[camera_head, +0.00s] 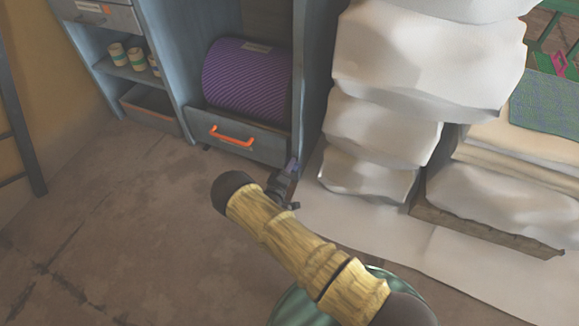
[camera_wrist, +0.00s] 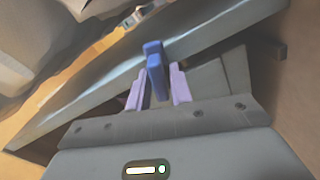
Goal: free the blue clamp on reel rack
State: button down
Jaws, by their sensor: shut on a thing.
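The reel rack (camera_head: 313,75) is a blue-grey cabinet holding a purple reel (camera_head: 245,72). My gripper (camera_head: 290,168) is at the lower end of the rack's right post. In the wrist view my gripper (camera_wrist: 157,90) has its two lilac fingers on either side of the blue clamp (camera_wrist: 153,58), shut on it. The clamp is a small dark blue upright piece, and its top stands out beyond the fingertips. Its lower part is hidden between the fingers. In the head view I cannot make the clamp out apart from my gripper.
Below the reel is a drawer (camera_head: 208,131) with an orange handle (camera_head: 232,135). Large white sacks (camera_head: 380,120) are stacked close to the right of the rack. Shelves with small pots (camera_head: 117,54) stand on the left. The floor (camera_head: 120,215) at left is clear.

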jog(key=c, duration=1.4)
grip_release()
jog(key=shift+c, duration=0.2)
jog(key=p+v, duration=0.7)
jog(key=v, duration=1)
jog(key=shift+s, duration=0.25)
jog(key=shift+r, duration=0.1)
